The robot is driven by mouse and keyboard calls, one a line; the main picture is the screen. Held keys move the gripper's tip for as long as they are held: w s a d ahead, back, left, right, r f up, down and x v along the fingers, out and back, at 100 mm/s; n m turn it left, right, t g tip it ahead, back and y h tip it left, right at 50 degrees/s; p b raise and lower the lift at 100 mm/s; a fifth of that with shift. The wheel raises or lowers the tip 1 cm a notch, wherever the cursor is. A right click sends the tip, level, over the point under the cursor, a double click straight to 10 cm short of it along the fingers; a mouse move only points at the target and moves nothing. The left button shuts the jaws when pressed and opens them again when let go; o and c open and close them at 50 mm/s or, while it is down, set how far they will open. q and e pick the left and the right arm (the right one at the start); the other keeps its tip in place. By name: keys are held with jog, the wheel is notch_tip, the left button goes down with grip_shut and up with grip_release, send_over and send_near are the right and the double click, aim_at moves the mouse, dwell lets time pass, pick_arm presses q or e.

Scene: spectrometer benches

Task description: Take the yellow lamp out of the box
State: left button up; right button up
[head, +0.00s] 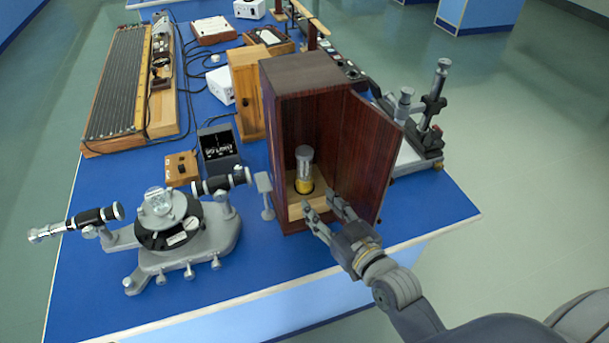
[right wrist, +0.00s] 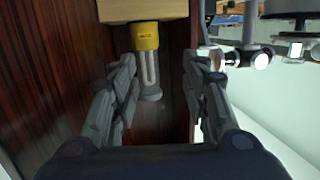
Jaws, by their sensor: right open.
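The yellow lamp (head: 304,171) stands upright inside the dark wooden box (head: 311,72), in a light wooden base at its bottom. It has a yellow lower part and a clear glass top. The box's door is open to the right. In the right wrist view the lamp (right wrist: 146,50) appears upside down between my fingers' lines, beyond their tips. My right gripper (head: 324,206) is open and empty at the box's open front, just short of the lamp. My left gripper is not in view.
A spectrometer (head: 165,229) stands left of the box, with a small stand (head: 264,194) between them. The open door (head: 366,155) walls the right side. A grey microscope-like instrument (head: 428,120) stands behind the door. The blue tabletop (head: 290,270) is clear in front.

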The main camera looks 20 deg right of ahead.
aim_at(308, 167)
jog(key=shift+t, duration=0.9)
jog(key=w, duration=0.2)
jog(key=w+r, duration=0.1)
jog(key=w, duration=0.1)
jog(key=w+r+p, duration=0.1)
jog(key=w, duration=0.1)
jog(key=shift+w+d+r, duration=0.15)
jog(key=shift+w+r, duration=0.1)
jog(key=shift+w, duration=0.1)
jog(key=p+x, duration=0.1)
jog(key=x, duration=0.1)
jog(key=p+x, duration=0.1)
jog(key=x, duration=0.1)
jog(key=shift+w+d+r, duration=0.1)
jog(key=shift+w+r, duration=0.1)
jog(key=shift+w, duration=0.15)
jog(key=shift+w+f, duration=0.1)
jog(key=shift+w, duration=0.25)
jog(key=shift+s, duration=0.1)
jog(key=shift+c, duration=0.2)
jog(key=c, duration=0.9)
